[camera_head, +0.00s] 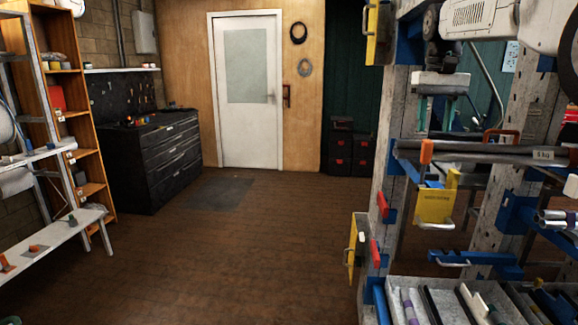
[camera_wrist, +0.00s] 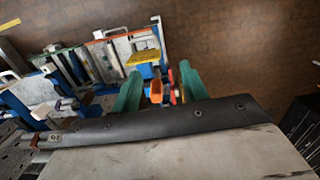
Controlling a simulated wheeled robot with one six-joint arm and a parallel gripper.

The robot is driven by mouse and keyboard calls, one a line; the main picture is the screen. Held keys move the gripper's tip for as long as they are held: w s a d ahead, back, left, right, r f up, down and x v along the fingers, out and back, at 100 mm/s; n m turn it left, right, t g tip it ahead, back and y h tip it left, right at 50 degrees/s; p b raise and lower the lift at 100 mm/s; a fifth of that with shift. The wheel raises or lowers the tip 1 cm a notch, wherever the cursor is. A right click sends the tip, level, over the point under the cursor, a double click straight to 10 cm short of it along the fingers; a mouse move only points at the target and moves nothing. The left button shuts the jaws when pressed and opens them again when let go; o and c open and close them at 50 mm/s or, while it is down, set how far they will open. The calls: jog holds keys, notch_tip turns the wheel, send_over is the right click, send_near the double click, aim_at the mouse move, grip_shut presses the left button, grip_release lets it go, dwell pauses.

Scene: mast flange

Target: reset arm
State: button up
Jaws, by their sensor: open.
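My gripper (camera_head: 436,112) hangs at the upper right of the head view, below my white arm (camera_head: 478,18). Its two green fingers point down and stand apart, with nothing seen between them. In the wrist view my gripper (camera_wrist: 160,88) shows its two green fingers spread wide, and a yellow plate, an orange part and blue parts of the rack appear beyond the gap. In the head view the gripper is in front of or among the grey posts of the rack (camera_head: 388,165); the exact distance cannot be told.
The rack carries a dark bar (camera_head: 480,153) with an orange end, a yellow plate (camera_head: 435,206) and a grey tray (camera_head: 398,284) of tools. A white bench (camera_head: 50,238) and black drawer cabinet (camera_head: 150,165) stand left.

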jog(key=s+a+f+t, duration=0.1)
jog(key=s+a+f, duration=0.15)
jog(key=s, duration=0.75)
jog(key=s+a+f, duration=0.1)
jog(key=s+a, duration=0.2)
jog(key=s, duration=0.6)
jog(key=s+a+f+n+t, duration=0.1)
jog(key=s+a+f, duration=0.1)
jog(key=s+f, duration=1.3)
jog(key=s, duration=0.4)
jog(key=shift+a+f, duration=0.3)
